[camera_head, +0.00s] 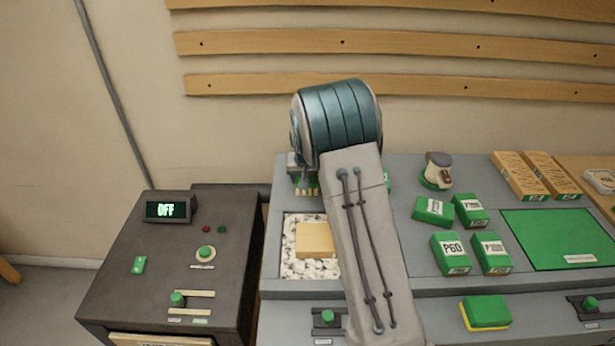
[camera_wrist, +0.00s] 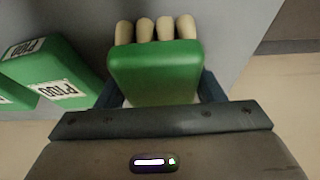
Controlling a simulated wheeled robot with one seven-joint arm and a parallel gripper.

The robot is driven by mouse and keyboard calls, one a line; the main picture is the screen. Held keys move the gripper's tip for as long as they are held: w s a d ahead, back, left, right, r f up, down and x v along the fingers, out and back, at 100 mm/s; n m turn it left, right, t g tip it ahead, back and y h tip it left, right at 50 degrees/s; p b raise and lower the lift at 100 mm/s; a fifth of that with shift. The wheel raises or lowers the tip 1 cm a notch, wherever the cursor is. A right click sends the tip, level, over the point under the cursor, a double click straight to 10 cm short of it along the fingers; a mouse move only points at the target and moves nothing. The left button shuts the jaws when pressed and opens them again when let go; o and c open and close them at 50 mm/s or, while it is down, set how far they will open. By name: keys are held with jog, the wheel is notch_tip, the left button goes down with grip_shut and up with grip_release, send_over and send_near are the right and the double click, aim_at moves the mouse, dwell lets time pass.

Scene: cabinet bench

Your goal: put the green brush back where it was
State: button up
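The green brush (camera_wrist: 155,72) is in the wrist view, a green block with several beige bristle tufts along its far edge. My gripper (camera_wrist: 158,88) has its dark blue fingers along both sides of the brush and appears shut on it. In the head view my gripper (camera_head: 297,165) is mostly hidden behind my arm. The brush's pale bristles (camera_head: 306,190) show just below it, over the back left of the grey bench (camera_head: 400,265). I cannot tell whether the bristles touch the bench.
Green labelled blocks (camera_head: 455,250) stand right of my arm; one also shows in the wrist view (camera_wrist: 55,72). A speckled tray (camera_head: 290,262) holds a wooden block (camera_head: 315,240). A beige-and-green object (camera_head: 437,170), green mat (camera_head: 560,240), green-yellow sponge (camera_head: 486,312) and dark control box (camera_head: 170,260) surround the area.

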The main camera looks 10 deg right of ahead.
jog(key=o, duration=0.3)
